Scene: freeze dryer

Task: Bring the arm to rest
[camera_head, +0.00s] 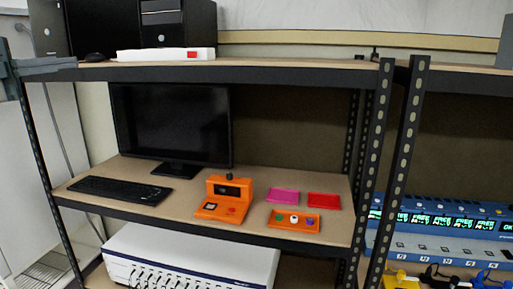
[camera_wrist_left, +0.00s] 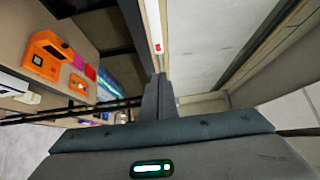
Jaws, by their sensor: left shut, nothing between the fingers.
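My left gripper (camera_head: 50,67) shows at the left edge of the head view, in front of the left end of the upper shelf. It is shut and empty. In the left wrist view its fingers (camera_wrist_left: 155,98) are together, with the dark grey gripper body below them. Nothing is held between them. My right gripper is not clearly seen in either view.
The upper shelf (camera_head: 290,74) and its left post are close to the left gripper. An orange device (camera_head: 224,199), an orange tray (camera_head: 293,220), a monitor (camera_head: 172,124) and a keyboard (camera_head: 118,190) stand on the middle shelf. A blue-white machine (camera_head: 440,243) is at right.

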